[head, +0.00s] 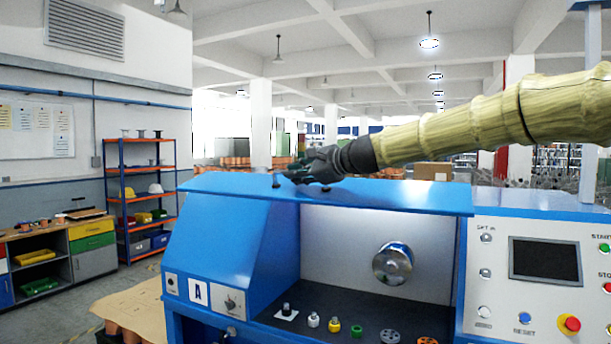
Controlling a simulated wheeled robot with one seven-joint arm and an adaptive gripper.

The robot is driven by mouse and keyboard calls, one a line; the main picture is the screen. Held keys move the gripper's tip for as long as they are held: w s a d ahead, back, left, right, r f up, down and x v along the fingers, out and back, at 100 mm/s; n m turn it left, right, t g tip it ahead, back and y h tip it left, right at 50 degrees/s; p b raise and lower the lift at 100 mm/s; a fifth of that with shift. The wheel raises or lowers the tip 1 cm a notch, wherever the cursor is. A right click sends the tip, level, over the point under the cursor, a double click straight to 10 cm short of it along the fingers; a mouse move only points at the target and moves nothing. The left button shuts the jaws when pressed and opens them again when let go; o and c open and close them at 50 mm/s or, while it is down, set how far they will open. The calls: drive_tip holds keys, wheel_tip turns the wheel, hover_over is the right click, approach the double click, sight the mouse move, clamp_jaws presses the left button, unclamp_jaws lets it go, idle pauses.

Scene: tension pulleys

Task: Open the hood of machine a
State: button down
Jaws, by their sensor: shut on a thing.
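Machine A (245,255) is a blue cabinet with a label "A" on its lower left front. Its hood (400,195) is a blue panel lying along the top, roughly level. The front below the hood is open and shows a pale inner wall with a round metal pulley (392,263). The fingers partly hide the handle, so the exact grip is hard to see.
A control panel (540,270) with a screen and buttons stands at the right. Several small parts (333,325) lie on the machine's dark inner floor. An orange-framed shelf (141,200) and a workbench (55,235) stand at the left, with free floor before them.

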drive_tip(key=shift+s+a+f+b, duration=0.1)
drive_tip(key=shift+s+f+b, duration=0.05)
drive_tip(key=shift+f+b, duration=0.6)
drive_tip(key=shift+s+a+f+b, duration=0.1)
drive_tip(key=shift+f+b, duration=0.55)
drive_tip(key=shift+f, duration=0.15)
drive_tip(key=c, duration=1.8)
unclamp_jaws()
drive_tip(key=shift+d, duration=0.1)
drive_tip(key=shift+o, duration=0.2)
wheel_tip(320, 180, up, 3)
hover_over(333, 202)
drive_tip(key=shift+w, duration=0.1)
